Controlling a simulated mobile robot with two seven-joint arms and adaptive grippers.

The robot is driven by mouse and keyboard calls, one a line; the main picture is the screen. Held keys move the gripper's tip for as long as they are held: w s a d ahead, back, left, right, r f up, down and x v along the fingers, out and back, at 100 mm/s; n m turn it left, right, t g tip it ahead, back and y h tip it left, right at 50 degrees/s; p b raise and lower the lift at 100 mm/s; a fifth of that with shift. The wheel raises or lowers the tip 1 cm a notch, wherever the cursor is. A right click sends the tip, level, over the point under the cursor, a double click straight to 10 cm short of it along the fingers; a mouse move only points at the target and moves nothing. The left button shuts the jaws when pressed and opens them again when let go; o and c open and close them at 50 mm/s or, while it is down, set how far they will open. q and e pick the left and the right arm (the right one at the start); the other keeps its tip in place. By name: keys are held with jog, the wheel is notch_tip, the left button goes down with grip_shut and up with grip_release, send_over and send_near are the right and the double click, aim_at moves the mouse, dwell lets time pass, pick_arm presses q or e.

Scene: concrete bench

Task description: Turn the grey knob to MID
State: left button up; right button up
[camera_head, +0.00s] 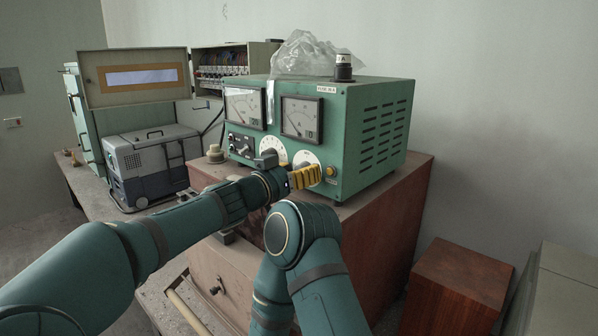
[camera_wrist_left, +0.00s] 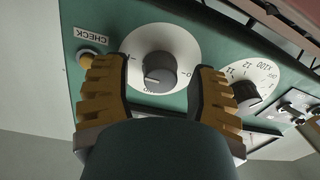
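The grey knob (camera_wrist_left: 155,71) sits at the centre of a round white dial (camera_wrist_left: 183,45) on the green instrument (camera_head: 365,135). In the wrist view the dial appears turned over, and its small lettering is hard to read. My left gripper (camera_head: 305,177) is at the instrument's front, over the lower right dial, and hides the knob in the head view. In the wrist view its yellow fingers (camera_wrist_left: 160,90) are open on either side of the knob, with gaps between. My right arm shows at the lower middle; its gripper is out of view.
A second dial with a dark knob (camera_wrist_left: 245,92) is close beside one finger. An amber button (camera_head: 330,171) is on the other side. Two meters are above. A clear plastic bag (camera_head: 305,55) lies on top. A grey-blue case (camera_head: 150,165) stands left.

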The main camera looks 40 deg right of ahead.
pick_arm(q)
grip_shut()
